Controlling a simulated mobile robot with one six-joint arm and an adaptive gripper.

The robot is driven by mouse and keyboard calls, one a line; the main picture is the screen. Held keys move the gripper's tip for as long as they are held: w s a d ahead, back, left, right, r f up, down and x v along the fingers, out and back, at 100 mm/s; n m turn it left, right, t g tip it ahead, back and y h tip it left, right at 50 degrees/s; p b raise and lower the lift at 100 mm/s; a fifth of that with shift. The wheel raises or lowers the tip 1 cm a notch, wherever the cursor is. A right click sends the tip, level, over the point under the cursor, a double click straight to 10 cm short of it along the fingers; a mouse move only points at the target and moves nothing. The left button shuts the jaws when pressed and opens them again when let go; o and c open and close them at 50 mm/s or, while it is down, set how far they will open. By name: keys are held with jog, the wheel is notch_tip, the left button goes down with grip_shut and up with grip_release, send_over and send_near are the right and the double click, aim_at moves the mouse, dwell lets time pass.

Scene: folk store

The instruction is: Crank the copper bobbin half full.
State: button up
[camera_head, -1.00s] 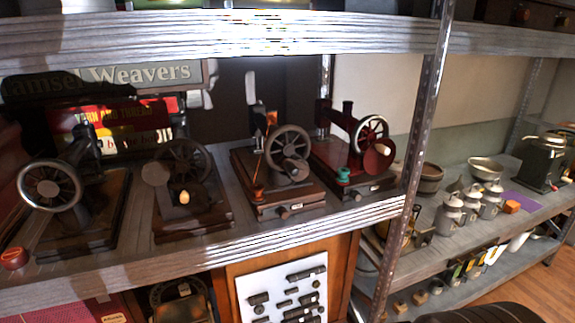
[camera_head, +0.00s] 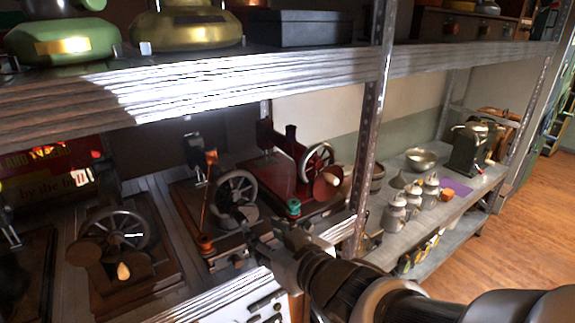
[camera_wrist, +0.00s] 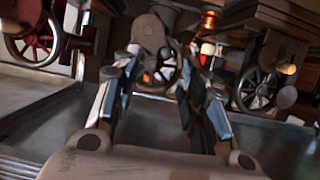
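The copper bobbin (camera_head: 206,243) sits low at the front left of a dark hand-cranked machine with a grey spoked handwheel (camera_head: 237,190). How full it is cannot be made out. My gripper (camera_head: 256,243) is in front of this machine, close to its crank side. In the wrist view, which looks upside down, my gripper (camera_wrist: 162,62) is open, with nothing seen held. The machine's round grey crank disc (camera_wrist: 150,33) lies ahead of the gap between the fingers. The copper bobbin (camera_wrist: 209,22) is beyond the right finger. The crank's knob is not clearly visible, and contact cannot be told.
A red machine (camera_head: 285,180) with a teal bobbin (camera_head: 293,207) stands right of it, and a dark one (camera_head: 118,235) left. The upper shelf (camera_head: 200,88) hangs over them. A metal post (camera_head: 366,150) rises to the right. The wooden floor (camera_head: 520,240) is clear.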

aim_at(245, 222)
jog(key=shift+y, duration=0.3)
jog(key=b+x, duration=0.1)
jog(key=x, duration=0.4)
jog(key=b+x, duration=0.1)
jog(key=x, duration=0.4)
jog(key=shift+s+a+r, duration=0.15)
jog(key=shift+a+r, duration=0.1)
jog(key=shift+c, duration=0.2)
jog(key=c, duration=0.8)
